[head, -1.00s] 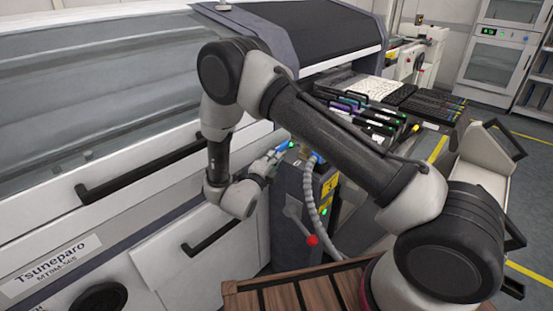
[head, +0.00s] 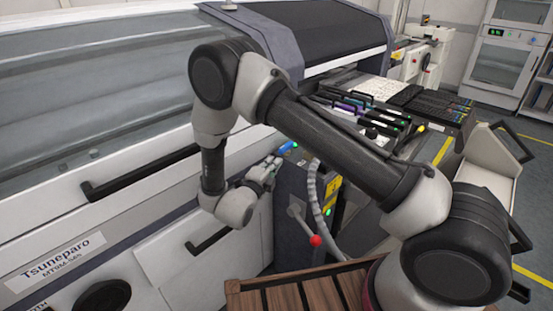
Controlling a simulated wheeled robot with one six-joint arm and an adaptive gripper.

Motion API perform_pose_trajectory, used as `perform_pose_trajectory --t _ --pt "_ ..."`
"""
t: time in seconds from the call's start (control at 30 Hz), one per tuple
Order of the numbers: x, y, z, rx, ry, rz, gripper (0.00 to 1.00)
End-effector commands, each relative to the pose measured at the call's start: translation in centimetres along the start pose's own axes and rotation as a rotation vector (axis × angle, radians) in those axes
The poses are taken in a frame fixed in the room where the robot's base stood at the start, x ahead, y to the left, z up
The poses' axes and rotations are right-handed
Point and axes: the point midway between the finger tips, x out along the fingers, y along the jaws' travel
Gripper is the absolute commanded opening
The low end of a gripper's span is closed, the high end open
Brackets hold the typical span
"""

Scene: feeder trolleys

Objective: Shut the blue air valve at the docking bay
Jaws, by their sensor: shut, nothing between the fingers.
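The blue air valve (head: 287,147) is a small blue handle on top of the dark grey docking bay post (head: 296,185), beside the white machine. A small green light shows at its right end. My gripper (head: 275,163) is just left of and below the valve, its fingers pointing toward it. The fingers are shut and empty. They look very close to the handle, but I cannot tell whether they touch it. The handle's exact angle is too small to read.
A red-knobbed lever (head: 315,241) is on the post's front, with a ribbed grey hose (head: 313,190) beside it. Feeders (head: 375,125) with coloured handles sit behind my arm. The machine's side, with a black bar handle (head: 140,172), borders the left. A slatted wooden top (head: 300,291) lies in front.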

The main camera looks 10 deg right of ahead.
Motion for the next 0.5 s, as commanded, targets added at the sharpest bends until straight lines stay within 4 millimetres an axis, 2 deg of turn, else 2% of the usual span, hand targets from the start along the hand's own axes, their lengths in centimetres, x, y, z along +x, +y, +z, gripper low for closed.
perform_pose_trajectory --t 0.03,0.2,0.33,0.5 --pt "-1.2 0.0 0.1 0.0 -0.005 0.0 0.0" --pt "-4.8 0.0 0.1 -0.001 -0.004 -0.001 0.0" --pt "-6.7 0.0 0.1 0.0 -0.003 0.0 0.0" --pt "-8.0 0.0 0.0 0.0 -0.001 -0.001 0.0"
